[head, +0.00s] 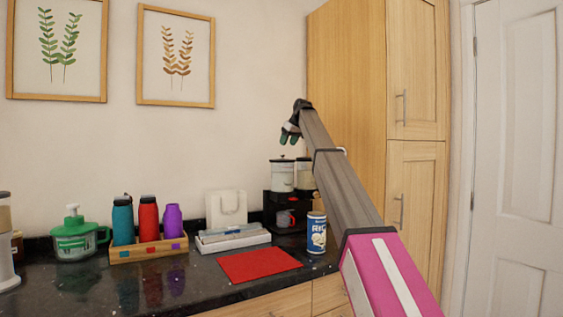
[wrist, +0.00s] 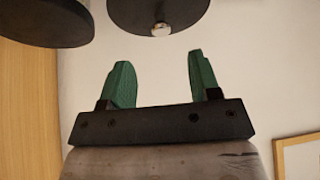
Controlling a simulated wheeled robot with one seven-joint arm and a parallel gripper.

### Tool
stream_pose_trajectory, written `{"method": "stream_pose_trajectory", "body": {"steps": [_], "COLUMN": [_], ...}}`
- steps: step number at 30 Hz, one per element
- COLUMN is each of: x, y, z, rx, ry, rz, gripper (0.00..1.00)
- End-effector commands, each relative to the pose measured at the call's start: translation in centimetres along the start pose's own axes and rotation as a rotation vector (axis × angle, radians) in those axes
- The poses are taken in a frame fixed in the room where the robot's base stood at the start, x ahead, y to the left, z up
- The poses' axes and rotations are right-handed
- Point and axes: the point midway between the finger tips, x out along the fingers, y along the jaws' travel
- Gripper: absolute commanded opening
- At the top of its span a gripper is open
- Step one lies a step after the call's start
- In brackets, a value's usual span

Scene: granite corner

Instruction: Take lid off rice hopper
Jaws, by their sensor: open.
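Two pale canisters with dark lids stand side by side on a black stand at the back of the counter: a left canister (head: 282,177) and a right canister (head: 304,174). I cannot read which is the rice hopper. The left one's lid (head: 282,160) has a small knob. In the wrist view, one dark round lid (wrist: 135,14) with a silver knob (wrist: 161,29) shows at the top, and another dark lid (wrist: 42,22) at the top left. My gripper (head: 289,139) is open and empty, above the canisters, touching neither; its green fingers (wrist: 157,80) are spread.
A red mat (head: 258,264), white tray (head: 233,240) and bottle rack (head: 148,249) lie left. A tall wooden cupboard (head: 347,90) closes the right side.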

Motion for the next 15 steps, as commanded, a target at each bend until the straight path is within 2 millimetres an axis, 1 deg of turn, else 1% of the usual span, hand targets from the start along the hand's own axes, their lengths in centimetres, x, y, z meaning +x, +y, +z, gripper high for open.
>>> {"method": "stream_pose_trajectory", "body": {"steps": [1, 3, 8, 10, 15], "x": [0.8, 1.4, 2.3, 3.0, 5.4], "y": [0.0, 0.0, -0.1, -0.1, -0.2], "z": [0.0, 0.0, 0.0, 0.1, 0.1], "rx": [0.0, 0.0, 0.0, 0.0, 0.001], "ry": [0.0, 0.0, 0.0, -0.001, 0.0], "rz": [0.0, 0.0, 0.0, 0.0, 0.0], "gripper": [0.57, 0.57, 0.57, 0.57, 0.57]}}
